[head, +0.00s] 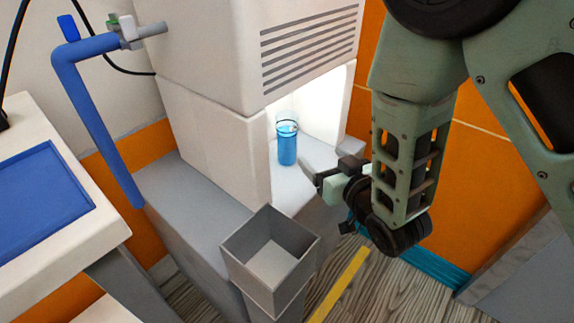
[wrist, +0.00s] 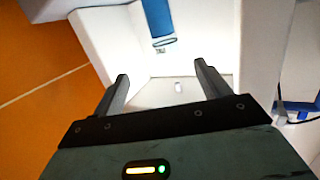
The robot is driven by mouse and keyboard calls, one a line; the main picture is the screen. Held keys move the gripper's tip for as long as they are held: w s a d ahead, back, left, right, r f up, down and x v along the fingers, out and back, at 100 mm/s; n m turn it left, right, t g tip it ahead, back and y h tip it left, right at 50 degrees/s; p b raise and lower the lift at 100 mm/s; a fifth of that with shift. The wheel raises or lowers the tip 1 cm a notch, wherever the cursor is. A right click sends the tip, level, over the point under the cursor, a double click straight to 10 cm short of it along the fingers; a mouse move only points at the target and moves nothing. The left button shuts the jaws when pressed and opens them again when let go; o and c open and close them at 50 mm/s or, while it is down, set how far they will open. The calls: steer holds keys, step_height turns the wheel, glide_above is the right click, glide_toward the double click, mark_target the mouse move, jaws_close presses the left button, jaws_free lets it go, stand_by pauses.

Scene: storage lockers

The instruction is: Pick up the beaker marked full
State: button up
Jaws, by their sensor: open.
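A clear beaker (head: 287,150) with blue liquid stands upright in the lit white recess of the cabinet in the head view. A dark ring or line shows near its upper part; no readable marking is visible. In the wrist view the beaker (wrist: 158,20) appears at the top edge, partly cut off, beyond the fingertips and roughly centred between them. My gripper (head: 325,172) is at the recess opening, to the right of the beaker and apart from it. In the wrist view my gripper (wrist: 160,74) has its two dark fingers spread with nothing between them.
The recess is bounded by the white cabinet's side wall (head: 224,148) and the vented upper housing (head: 235,45). An open grey bin (head: 240,258) stands in front. A blue pipe (head: 92,110) and a table with a blue panel (head: 38,198) are at left.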

mark_target(292, 132)
steer(key=shift+n+t+y, duration=0.5)
steer(key=shift+y, duration=0.3)
steer(key=b+x, duration=0.1)
steer(key=x, duration=0.3)
steer(key=f+b+x, duration=0.1)
steer(key=x, duration=0.3)
steer(key=f+b+x, duration=0.1)
steer(key=x, duration=0.2)
steer(key=shift+w+a, duration=0.25)
steer(key=shift+w, duration=0.1)
steer(key=shift+b+x, duration=0.8)
steer(key=shift+x, duration=1.85)
steer(key=shift+f, duration=0.1)
steer(key=c, duration=1.3)
